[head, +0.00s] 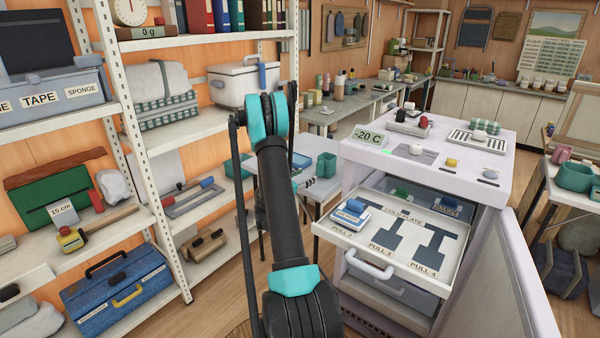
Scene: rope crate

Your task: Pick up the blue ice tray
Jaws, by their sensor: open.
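A small blue-topped, pale block (350,212) sits at the left of the open white drawer (398,268), beside the "PULL 2" mark. It looks like the blue ice tray, but its label is too small to read. Another blue labelled piece (446,207) lies at the back right of the drawer, partly in shade under the cabinet top. My arm rises through the middle of the view, left of the drawer. I cannot make out my gripper; the arm's far end is hidden behind its own links.
The cabinet top (385,157) holds a "-20 C" display (368,138) and small items. The cabinet door (515,285) stands open at right. Loaded shelves (170,130) fill the left. Some wooden floor shows between.

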